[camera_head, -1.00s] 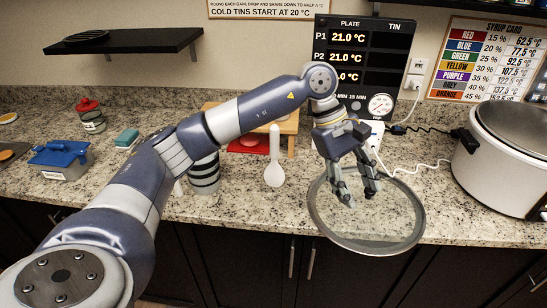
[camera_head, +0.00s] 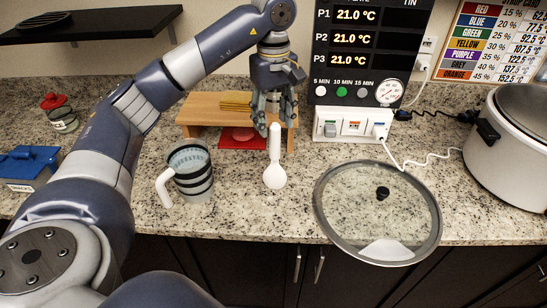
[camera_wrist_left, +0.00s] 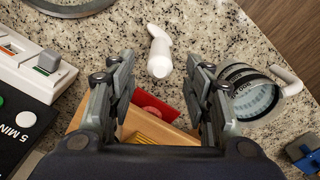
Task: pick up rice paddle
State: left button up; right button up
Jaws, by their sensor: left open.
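In the left wrist view the paddle (camera_wrist_left: 159,52) shows ahead of and between the fingers. My left gripper (camera_head: 272,118) is open and empty, above and behind the paddle, close to the top of its handle in the head view. It also shows in the left wrist view (camera_wrist_left: 157,82). My right gripper is not in view.
A striped jug (camera_head: 194,180) stands left of the paddle. A glass lid (camera_head: 335,232) lies to the right, overhanging the front edge. A wooden stand (camera_head: 196,112) with a red mat (camera_head: 228,141) is behind. A white rice cooker (camera_head: 500,160) stands far right.

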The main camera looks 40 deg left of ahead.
aim_at(275, 146)
pick_arm(q)
notch_tip(275, 146, down, 2)
jog(key=shift+d+f, duration=0.1)
jog(key=shift+f, duration=0.45)
jog(key=shift+w+a+f, duration=0.1)
jog(key=shift+a+f, duration=0.1)
jog(key=shift+a, duration=0.05)
jog(key=shift+s+d+f+p, duration=0.15)
jog(key=shift+d+f+p, duration=0.05)
jog(key=shift+f+p, duration=0.25)
jog(key=shift+s+d+f+p, duration=0.1)
jog(key=shift+d+f+p, duration=0.05)
jog(key=shift+f+p, duration=0.3)
notch_tip(275, 146, down, 2)
jog(key=shift+f+p, duration=0.1)
jog(key=shift+p, duration=0.3)
jog(key=shift+f, duration=0.5)
grip_shut()
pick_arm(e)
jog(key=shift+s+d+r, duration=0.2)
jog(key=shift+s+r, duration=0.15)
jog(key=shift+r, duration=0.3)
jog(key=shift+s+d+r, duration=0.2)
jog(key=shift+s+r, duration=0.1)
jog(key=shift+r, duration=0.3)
